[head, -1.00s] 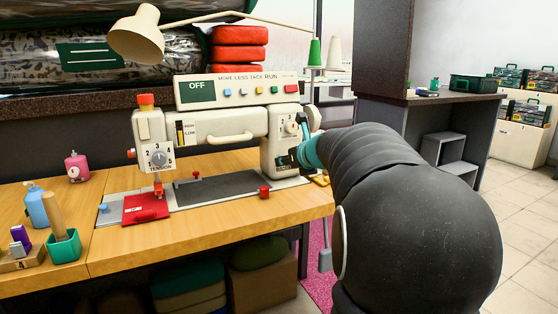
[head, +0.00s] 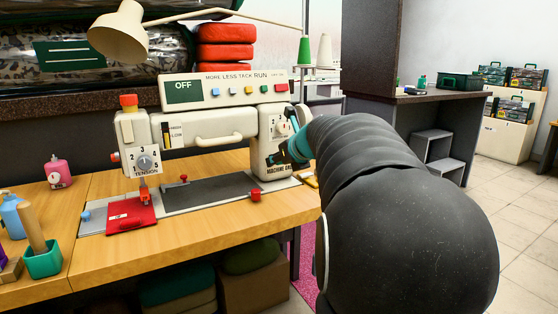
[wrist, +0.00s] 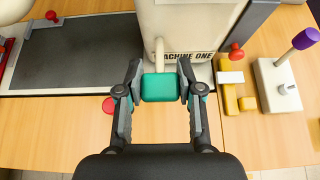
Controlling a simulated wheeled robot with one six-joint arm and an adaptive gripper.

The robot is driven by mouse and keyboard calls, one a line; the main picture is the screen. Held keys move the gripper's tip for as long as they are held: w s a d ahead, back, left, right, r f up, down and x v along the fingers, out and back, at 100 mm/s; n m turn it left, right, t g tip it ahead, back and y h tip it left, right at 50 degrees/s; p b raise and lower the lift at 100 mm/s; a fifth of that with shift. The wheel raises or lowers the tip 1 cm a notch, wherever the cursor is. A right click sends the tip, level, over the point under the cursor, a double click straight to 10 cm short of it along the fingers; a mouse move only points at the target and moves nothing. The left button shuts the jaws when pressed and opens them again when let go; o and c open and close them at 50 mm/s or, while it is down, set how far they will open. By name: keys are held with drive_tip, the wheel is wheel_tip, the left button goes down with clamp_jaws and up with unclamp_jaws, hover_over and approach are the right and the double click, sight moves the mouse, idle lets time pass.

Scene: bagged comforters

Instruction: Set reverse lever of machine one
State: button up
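Machine one (head: 275,167) is a cream sewing machine on the wooden table, with its name on the right-hand column. In the wrist view its name plate (wrist: 186,56) is just beyond my fingers. The reverse lever shows there as a cream stem with a green block-shaped grip (wrist: 160,88). My gripper (wrist: 160,75) has one dark finger on each side of this grip, with no clear gap, and appears shut on it. In the head view my gripper (head: 290,147) is at the column's right side, and my arm hides part of that side. The lever's setting cannot be read.
A red pad (head: 131,215) lies at the machine's front left. A green cup (head: 43,260) stands farther left.

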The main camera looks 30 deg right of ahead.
drive_tip(key=o, duration=0.5)
drive_tip(key=shift+r, duration=0.1)
drive_tip(key=shift+c, duration=0.2)
drive_tip(key=v, duration=1.2)
drive_tip(key=s+a+f+n+g+y, duration=0.1)
drive_tip(key=s+a+f+n, duration=0.25)
drive_tip(key=a+n, duration=0.25)
drive_tip(key=s+a+f+n+g, duration=0.2)
drive_tip(key=a+f+n, duration=0.2)
drive_tip(key=a+n, duration=0.25)
drive_tip(key=s+a+f+n+g+y, duration=0.1)
drive_tip(key=s+a+f+n, duration=0.25)
drive_tip(key=a+n, duration=0.25)
drive_tip(key=s+a+f+n+g, duration=0.1)
drive_tip(key=s+a+f+n, duration=0.1)
drive_tip(key=s+f+n, duration=0.4)
drive_tip(key=s+a+f+n+g+h, duration=0.1)
drive_tip(key=s+a+f+n, duration=0.2)
drive_tip(key=n, duration=0.9)
wheel_tip(320, 180, down, 3)
drive_tip(key=s, duration=0.2)
drive_tip(key=shift+s+a, duration=0.3)
drive_tip(key=shift+s, duration=0.05)
